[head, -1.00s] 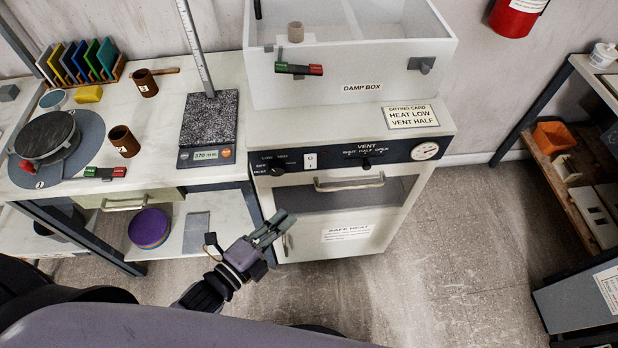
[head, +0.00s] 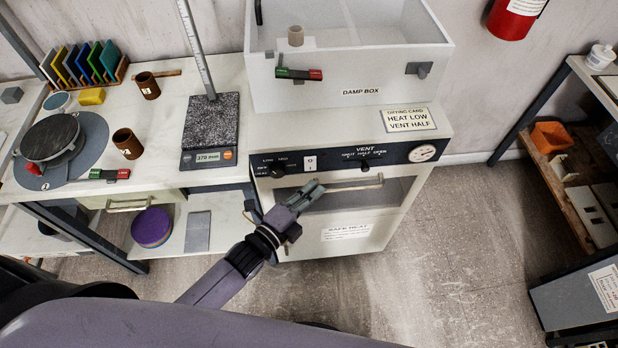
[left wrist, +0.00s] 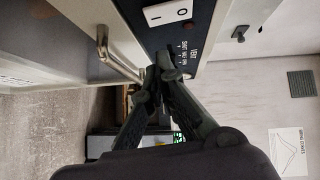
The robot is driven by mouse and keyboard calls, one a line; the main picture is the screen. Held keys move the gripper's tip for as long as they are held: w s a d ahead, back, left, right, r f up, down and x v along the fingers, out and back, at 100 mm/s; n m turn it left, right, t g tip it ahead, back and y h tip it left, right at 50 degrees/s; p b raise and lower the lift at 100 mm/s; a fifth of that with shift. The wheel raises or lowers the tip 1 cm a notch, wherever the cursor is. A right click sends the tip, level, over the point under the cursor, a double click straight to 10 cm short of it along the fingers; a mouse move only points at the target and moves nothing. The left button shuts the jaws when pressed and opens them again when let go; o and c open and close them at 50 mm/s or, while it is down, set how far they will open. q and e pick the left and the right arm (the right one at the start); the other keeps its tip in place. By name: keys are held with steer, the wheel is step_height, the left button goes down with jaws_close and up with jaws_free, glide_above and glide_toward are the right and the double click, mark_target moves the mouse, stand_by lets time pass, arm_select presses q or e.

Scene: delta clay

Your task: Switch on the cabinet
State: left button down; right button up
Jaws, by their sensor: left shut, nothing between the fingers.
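The drying cabinet (head: 340,222) stands below the damp box, with a dark control panel (head: 335,159) along its top front edge. A white rocker switch (head: 310,163) marked 0 and 1 sits on the panel; it also shows in the left wrist view (left wrist: 170,12). I cannot tell which side of it is pressed. A heat knob (head: 277,171) is left of it and a vent knob (head: 369,165) right of it. My left gripper (head: 314,187) is shut and empty, just below the switch in the picture and apart from it. Its fingertips (left wrist: 163,65) are close together. My right gripper is out of view.
The cabinet's bar handle (head: 350,186) runs just right of my left fingers. A damp box (head: 350,76) and a drying card (head: 409,119) are on top. A workbench (head: 160,115) with a scale and wheel stands left. The floor (head: 430,250) at right is clear.

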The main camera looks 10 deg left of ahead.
mark_target(310, 164)
arm_select(q)
steer(key=w, duration=0.1)
steer(key=w+a, duration=0.1)
steer(key=w, duration=0.1)
steer(key=shift+a+f, duration=0.2)
steer(key=shift+f, duration=0.05)
steer(key=b, duration=0.1)
steer(key=f+b, duration=0.1)
steer(key=shift+w+a+f+m+t+b, duration=0.1)
steer(key=shift+w+a+m+t+b, duration=0.05)
steer(key=shift+w+m+t+b, duration=0.2)
steer(key=shift+r+p, duration=0.45)
steer(key=shift+p, duration=0.15)
steer(key=shift+f, duration=0.1)
